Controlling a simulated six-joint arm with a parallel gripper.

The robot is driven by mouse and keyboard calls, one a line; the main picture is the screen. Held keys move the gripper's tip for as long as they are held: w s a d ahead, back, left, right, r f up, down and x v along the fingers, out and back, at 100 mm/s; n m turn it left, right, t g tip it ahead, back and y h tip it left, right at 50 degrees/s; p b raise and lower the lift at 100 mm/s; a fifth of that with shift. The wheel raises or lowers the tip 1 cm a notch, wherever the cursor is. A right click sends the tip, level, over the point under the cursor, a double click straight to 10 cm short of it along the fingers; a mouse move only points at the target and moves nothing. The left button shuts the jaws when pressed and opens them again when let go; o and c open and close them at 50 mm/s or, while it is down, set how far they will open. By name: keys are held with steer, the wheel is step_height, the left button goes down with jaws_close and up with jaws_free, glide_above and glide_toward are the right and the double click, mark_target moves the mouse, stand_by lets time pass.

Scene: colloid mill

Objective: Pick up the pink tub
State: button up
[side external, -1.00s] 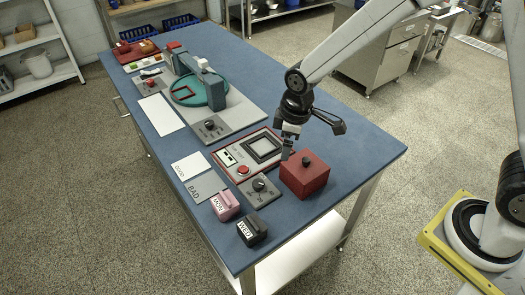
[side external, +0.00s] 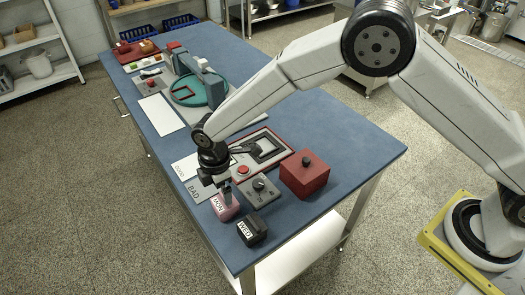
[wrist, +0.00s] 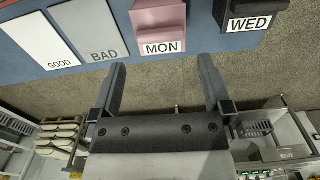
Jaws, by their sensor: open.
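The pink tub (side external: 224,207), labelled MON, stands on the blue table near its front edge, left of the black tub. In the wrist view the pink tub (wrist: 158,27) is at the top, beyond and between the two fingers. My gripper (side external: 225,189) is right above or at the pink tub in the side view and partly hides its top. In the wrist view my gripper (wrist: 165,72) is open with nothing between its fingers. I cannot tell whether a finger touches the tub.
The black tub (side external: 252,230), labelled WED, stands close to the right of the pink one. The BAD card (side external: 195,190) and the GOOD card lie to the left. A grey dial panel (side external: 259,191) and a red box (side external: 304,176) stand behind to the right.

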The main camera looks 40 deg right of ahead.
mark_target(225, 207)
steer(key=shift+f, duration=1.3)
steer(key=shift+d+f, duration=0.2)
steer(key=shift+f, duration=2.35)
steer(key=c, duration=1)
steer(key=shift+c, duration=0.2)
steer(key=shift+r, duration=0.2)
